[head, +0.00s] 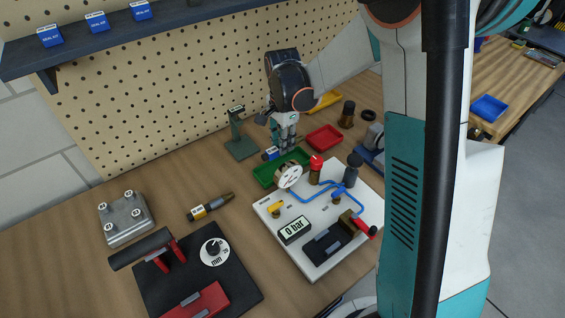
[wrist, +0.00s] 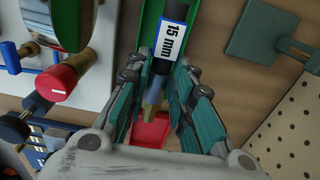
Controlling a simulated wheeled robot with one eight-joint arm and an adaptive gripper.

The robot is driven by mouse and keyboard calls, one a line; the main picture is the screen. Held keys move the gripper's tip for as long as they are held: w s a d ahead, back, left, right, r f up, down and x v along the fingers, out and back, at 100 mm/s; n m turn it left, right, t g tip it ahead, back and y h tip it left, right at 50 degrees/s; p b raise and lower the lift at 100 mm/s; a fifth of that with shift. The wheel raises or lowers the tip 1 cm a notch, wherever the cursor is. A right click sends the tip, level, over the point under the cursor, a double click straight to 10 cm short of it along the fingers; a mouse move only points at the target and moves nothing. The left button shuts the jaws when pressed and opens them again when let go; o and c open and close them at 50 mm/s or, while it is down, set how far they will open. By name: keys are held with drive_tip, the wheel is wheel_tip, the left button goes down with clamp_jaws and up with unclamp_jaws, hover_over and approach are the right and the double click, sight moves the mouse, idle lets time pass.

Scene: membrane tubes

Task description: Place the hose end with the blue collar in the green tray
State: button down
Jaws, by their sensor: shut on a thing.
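My gripper (head: 284,148) is shut on the hose end with the blue collar (head: 271,154). In the wrist view the hose end lies between the fingers (wrist: 160,75), with its blue collar and white "15 mm" label (wrist: 172,36) beyond the fingertips and a brass-coloured tip (wrist: 153,103) nearer the camera. The green tray (head: 262,178) is directly below the gripper in the head view, and its wall shows behind the collar in the wrist view (wrist: 148,22). I cannot tell whether the hose end touches the tray. The fingers partly hide it.
A second hose end with a yellow collar (head: 210,207) lies on the bench. A red tray (head: 324,138) and a yellow tray (head: 327,101) are beyond the green one. A white gauge panel (head: 317,262) stands close in front. A green stand (head: 240,147) is to the left.

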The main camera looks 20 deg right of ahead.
drive_tip(key=shift+f+b, duration=0.9)
drive_tip(key=shift+f, duration=3)
drive_tip(key=shift+f, duration=0.15)
drive_tip(key=c, duration=1.7)
unclamp_jaws()
